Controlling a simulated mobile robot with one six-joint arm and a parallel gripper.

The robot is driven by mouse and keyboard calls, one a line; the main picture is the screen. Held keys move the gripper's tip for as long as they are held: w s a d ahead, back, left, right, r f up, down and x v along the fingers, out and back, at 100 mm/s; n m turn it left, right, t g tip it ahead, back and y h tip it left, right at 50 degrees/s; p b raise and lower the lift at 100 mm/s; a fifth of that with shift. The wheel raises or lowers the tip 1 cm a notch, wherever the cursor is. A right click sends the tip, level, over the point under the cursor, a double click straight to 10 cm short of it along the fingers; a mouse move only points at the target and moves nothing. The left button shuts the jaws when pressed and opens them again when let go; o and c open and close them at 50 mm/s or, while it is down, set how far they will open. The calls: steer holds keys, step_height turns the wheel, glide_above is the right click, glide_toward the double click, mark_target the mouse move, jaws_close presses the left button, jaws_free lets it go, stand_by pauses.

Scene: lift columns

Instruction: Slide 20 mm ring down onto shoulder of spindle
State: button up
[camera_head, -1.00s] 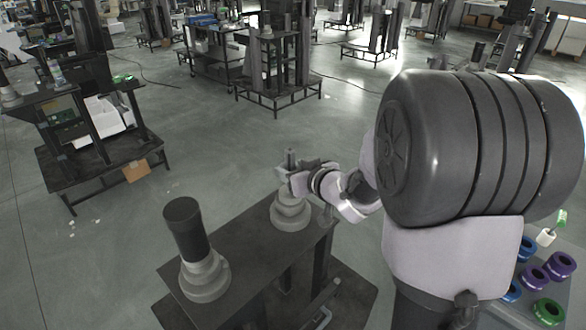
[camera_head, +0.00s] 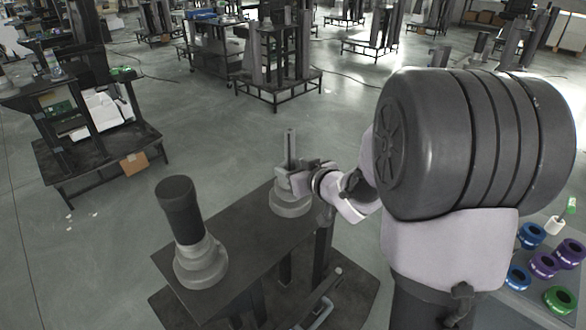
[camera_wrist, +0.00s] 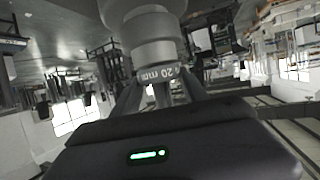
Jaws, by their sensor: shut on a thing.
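The spindle (camera_head: 290,147) stands upright on a stepped grey base (camera_head: 291,208) on the dark stand, its thin slotted shaft rising above my gripper (camera_head: 292,183). My gripper is shut on a grey ring (camera_wrist: 160,74) marked "20 mm", which shows between the fingers in the wrist view. The ring is around the spindle, low on the shaft. The stepped base (camera_wrist: 143,18) appears just past the ring in the wrist view. I cannot tell whether the ring touches the shoulder. In the head view my gripper mostly hides the ring.
A second stepped post with a dark cylinder on top (camera_head: 180,208) stands at the stand's near left. At right, a tray holds blue (camera_head: 532,235), purple (camera_head: 543,264) and green (camera_head: 559,299) rings. Other workstations stand on the floor behind.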

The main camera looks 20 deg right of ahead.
steer(key=o, duration=1.5)
steer(key=shift+v, duration=8.7)
steer(key=shift+r, duration=0.2)
